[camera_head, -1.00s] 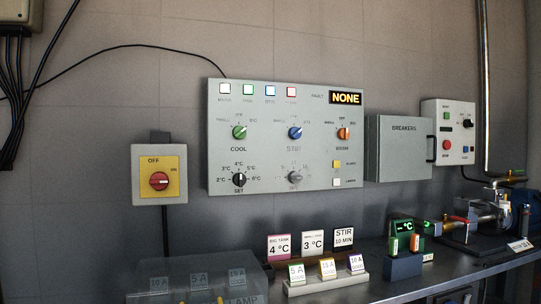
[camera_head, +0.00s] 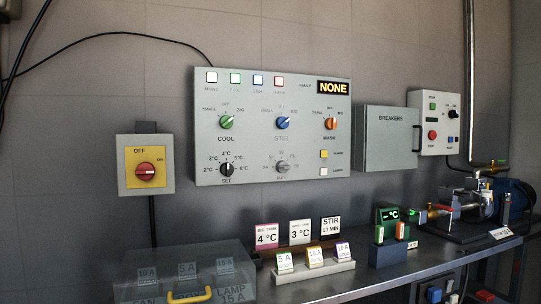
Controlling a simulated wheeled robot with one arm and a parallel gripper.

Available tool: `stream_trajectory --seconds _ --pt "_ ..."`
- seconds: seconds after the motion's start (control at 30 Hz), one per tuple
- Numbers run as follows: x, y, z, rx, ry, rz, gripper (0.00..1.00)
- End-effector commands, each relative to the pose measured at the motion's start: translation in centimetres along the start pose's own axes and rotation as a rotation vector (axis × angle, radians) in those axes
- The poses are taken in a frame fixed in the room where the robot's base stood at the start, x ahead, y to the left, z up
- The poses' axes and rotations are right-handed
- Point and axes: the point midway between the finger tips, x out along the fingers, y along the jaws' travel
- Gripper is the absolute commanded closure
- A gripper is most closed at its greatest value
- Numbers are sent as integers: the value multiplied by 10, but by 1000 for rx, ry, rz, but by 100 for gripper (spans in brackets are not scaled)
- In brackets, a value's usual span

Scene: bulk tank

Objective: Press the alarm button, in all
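The grey control panel (camera_head: 260,126) hangs on the wall in the middle of the head view. A small yellow square button (camera_head: 324,154) sits at its lower right, with a small label beside it that seems to read ALARM. A white square button (camera_head: 323,172) sits just below it. The fault display (camera_head: 333,88) at the panel's top right reads NONE in orange. Nothing covers the buttons. My gripper is not in view.
A red and yellow OFF switch (camera_head: 146,173) is left of the panel. A closed breaker box (camera_head: 388,138) and a smaller button box (camera_head: 436,123) are right. Below stands a bench (camera_head: 365,277) with label cards, a clear cover (camera_head: 188,268) and a pump (camera_head: 489,205).

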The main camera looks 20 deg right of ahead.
Motion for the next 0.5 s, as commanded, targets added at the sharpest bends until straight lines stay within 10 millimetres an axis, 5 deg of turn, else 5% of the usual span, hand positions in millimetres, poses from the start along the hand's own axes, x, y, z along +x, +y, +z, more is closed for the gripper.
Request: stream_trajectory --seconds 0.33,0.5 --pt "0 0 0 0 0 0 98" --pt "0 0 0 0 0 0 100"
